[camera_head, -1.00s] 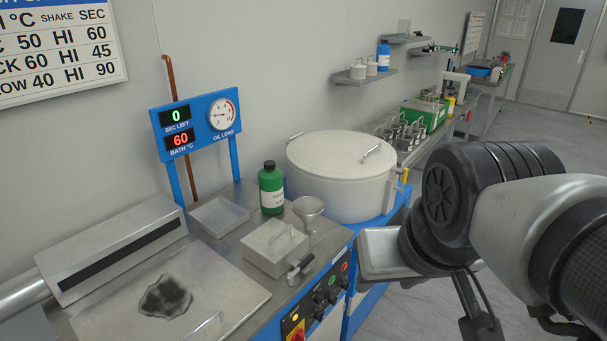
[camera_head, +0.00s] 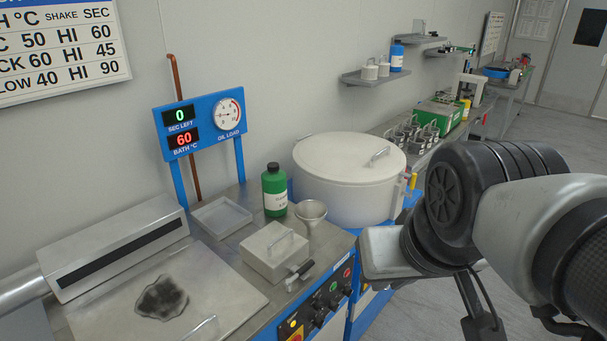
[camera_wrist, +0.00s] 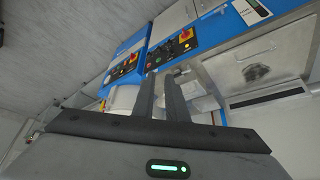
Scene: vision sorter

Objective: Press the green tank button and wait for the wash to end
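The big white lidded tank (camera_head: 345,190) stands behind the bench corner in the head view, lid closed. The blue display post (camera_head: 201,121) reads 0 seconds left and bath 60. A dark control panel (camera_head: 315,307) with knobs and small buttons is on the bench front. Small red and green buttons show near its right end (camera_head: 348,267). The wrist view shows this panel (camera_wrist: 178,50) and a second panel (camera_wrist: 124,71), beyond my fingertips. My gripper (camera_wrist: 159,84) has two dark fingers with a narrow empty gap, apart from both panels.
A green bottle (camera_head: 275,190), a metal funnel (camera_head: 311,211), a lidded metal box (camera_head: 272,252) and a shallow tray (camera_head: 221,216) stand on the bench. A dark patch (camera_head: 162,299) lies on the left plate. Open floor (camera_head: 430,310) shows below my arm.

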